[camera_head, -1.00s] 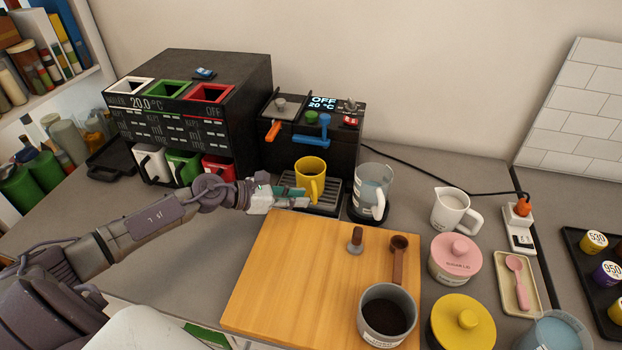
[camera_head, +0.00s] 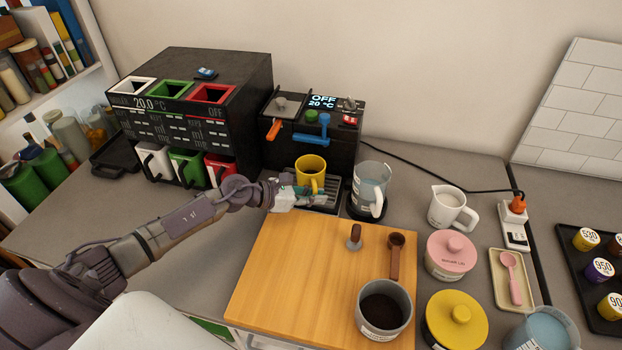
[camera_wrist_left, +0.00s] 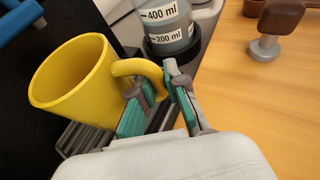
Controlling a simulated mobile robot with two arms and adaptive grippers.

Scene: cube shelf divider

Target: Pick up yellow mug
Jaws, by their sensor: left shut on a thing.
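The yellow mug (camera_head: 310,170) stands upright on the drip tray of the black coffee machine in the head view. In the left wrist view the yellow mug (camera_wrist_left: 82,82) fills the left side, its handle toward the fingers. My left gripper (camera_head: 312,193) is at the front of the mug. In the left wrist view my left gripper (camera_wrist_left: 156,100) is shut on the mug's handle, with a teal-padded finger on either side. My right gripper is not in view.
The coffee machine (camera_head: 340,150) rises right behind the mug. A glass measuring jug (camera_head: 371,178) stands close on the right. A wooden board (camera_head: 290,270) lies in front, holding a tamper (camera_head: 354,238) and a cup of coffee grounds (camera_head: 384,306). A black dispenser (camera_head: 240,85) stands left.

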